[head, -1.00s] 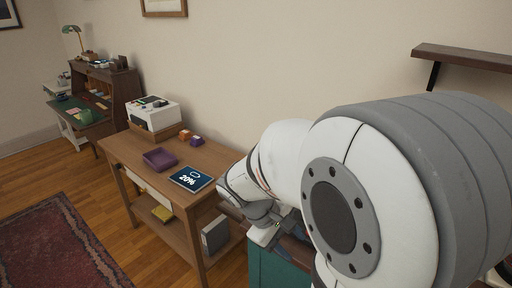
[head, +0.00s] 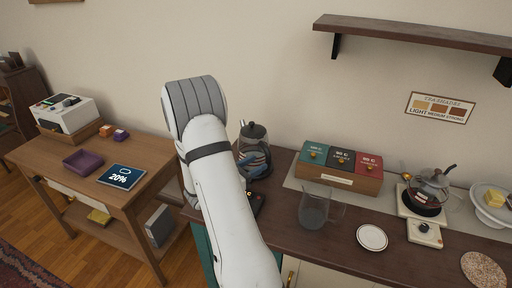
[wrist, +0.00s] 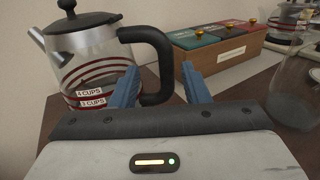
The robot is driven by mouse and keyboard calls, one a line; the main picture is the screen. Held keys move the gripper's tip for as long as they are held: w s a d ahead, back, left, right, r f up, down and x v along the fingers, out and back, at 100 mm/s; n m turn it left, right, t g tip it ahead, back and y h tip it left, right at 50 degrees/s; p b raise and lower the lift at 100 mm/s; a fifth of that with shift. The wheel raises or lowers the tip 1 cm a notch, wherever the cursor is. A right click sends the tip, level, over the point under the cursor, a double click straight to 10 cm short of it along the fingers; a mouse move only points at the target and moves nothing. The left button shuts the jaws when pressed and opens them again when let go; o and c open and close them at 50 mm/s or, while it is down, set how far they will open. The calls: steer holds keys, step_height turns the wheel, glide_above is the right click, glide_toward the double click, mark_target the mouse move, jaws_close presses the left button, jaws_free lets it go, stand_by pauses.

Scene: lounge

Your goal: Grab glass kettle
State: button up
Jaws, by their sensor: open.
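The glass kettle (head: 252,132) stands on the dark counter against the wall, partly hidden by my arm in the head view. In the wrist view the kettle (wrist: 88,58) is upright at the left, with a black lid, a metal band and spout, red stripes and cup markings. Its black handle (wrist: 162,62) points towards my gripper. My gripper (wrist: 160,72) is open, and its two blue fingers appear on either side of the lower handle. I cannot tell whether they touch it. Nothing is held.
A clear glass pitcher (head: 314,210) stands on the counter to the right of my gripper. A wooden box with coloured lids (head: 339,170) is behind it. A small kettle (head: 432,183), a white dish (head: 372,237) and a wall shelf (head: 415,33) are further right.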

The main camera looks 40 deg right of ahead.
mark_target(267, 157)
steer(key=d+p, duration=0.1)
steer(key=d, duration=0.4)
steer(key=shift+d+p, duration=0.35)
steer(key=shift+p, duration=0.05)
jaws_close()
stand_by(1.0)
